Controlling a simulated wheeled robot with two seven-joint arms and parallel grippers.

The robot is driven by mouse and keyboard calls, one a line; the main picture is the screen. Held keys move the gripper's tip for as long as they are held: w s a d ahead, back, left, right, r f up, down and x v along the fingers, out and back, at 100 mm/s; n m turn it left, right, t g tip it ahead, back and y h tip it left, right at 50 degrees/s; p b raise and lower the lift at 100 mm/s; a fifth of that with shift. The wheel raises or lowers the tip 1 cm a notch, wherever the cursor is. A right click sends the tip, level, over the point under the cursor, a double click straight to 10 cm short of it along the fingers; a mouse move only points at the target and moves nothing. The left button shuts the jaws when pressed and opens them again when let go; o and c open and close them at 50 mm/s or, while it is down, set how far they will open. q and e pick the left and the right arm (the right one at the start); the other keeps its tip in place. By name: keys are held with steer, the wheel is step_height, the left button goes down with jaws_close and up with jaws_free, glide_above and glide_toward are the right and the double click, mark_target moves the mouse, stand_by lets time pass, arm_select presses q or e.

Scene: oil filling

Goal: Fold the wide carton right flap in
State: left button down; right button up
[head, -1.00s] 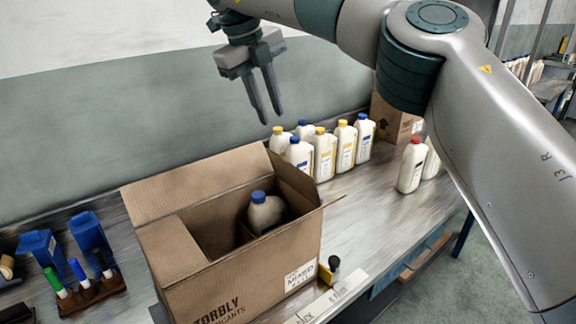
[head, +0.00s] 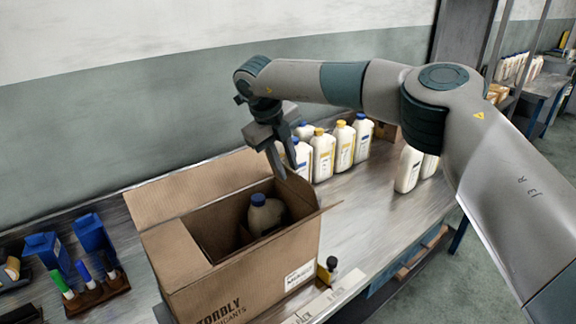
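The wide brown carton (head: 250,283) stands open on the bench, with a blue-capped white bottle (head: 266,214) inside. The long back flap (head: 175,193) stands up and leans outward. A panel on the left (head: 174,253) covers the left end of the opening and looks folded in. My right gripper (head: 288,172) is over the carton's back right corner, fingers pointing down, apart and empty. I cannot tell whether it touches the carton. My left gripper is out of view.
Several white bottles (head: 344,146) stand behind and right of the carton, close to my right gripper. Blue containers (head: 92,237) and a rack of markers (head: 97,296) lie to the left. A small dark-topped yellow item (head: 327,270) stands by the carton's front right.

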mark_target(292, 180)
steer(key=shift+x, duration=1.1)
steer(key=shift+c, duration=0.6)
jaws_close()
steer(key=shift+a, duration=0.1)
